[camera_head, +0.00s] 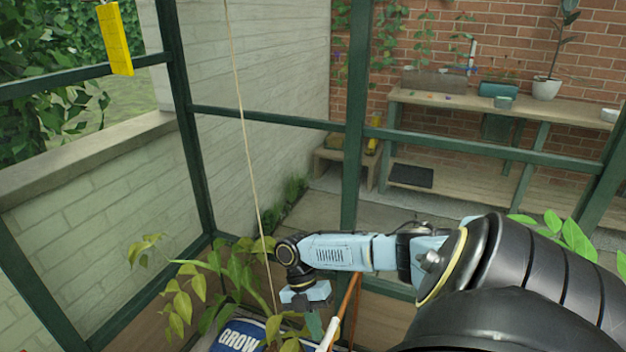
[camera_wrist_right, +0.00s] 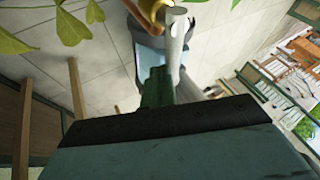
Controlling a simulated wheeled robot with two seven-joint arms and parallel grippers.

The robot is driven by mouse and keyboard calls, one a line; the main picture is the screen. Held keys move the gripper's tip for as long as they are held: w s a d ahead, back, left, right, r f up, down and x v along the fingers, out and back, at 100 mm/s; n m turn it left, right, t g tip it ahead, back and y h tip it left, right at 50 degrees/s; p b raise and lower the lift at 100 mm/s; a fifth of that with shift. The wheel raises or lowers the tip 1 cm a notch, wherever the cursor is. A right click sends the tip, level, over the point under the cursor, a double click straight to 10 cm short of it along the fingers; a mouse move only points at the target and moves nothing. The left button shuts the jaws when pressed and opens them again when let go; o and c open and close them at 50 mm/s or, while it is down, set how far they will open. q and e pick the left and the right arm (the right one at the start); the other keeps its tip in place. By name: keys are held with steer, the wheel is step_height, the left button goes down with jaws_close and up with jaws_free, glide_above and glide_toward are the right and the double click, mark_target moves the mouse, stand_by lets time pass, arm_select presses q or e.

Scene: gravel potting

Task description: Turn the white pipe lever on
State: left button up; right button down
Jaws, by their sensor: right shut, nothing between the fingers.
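My right gripper (camera_head: 313,322) is low in the middle of the head view, pointing down among leaves. Its green fingers also show in the right wrist view (camera_wrist_right: 157,88), shut and empty. A white pipe-like piece, which looks like the lever (camera_wrist_right: 176,45), stands just beyond the fingertips in the wrist view, beside a brass-coloured fitting (camera_wrist_right: 148,14). It is very close to the fingers; I cannot tell whether they touch. In the head view a white piece (camera_head: 328,334) shows just right of the fingers, partly cut off by the bottom edge. My left gripper is out of view.
A leafy plant (camera_head: 195,285) and a blue bag marked GROW (camera_head: 240,338) are left of the gripper. A copper-coloured pipe (camera_head: 346,308) rises to its right. A thin cord (camera_head: 248,150) hangs nearby. Green frame bars (camera_head: 352,130) stand behind; a wooden bench (camera_head: 500,110) is farther back.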

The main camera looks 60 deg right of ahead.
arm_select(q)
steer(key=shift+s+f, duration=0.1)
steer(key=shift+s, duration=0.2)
arm_select(e)
steer(key=shift+s+a+n+h, duration=0.1)
steer(key=shift+s+n+h, duration=0.05)
steer(key=shift+n+h, duration=0.15)
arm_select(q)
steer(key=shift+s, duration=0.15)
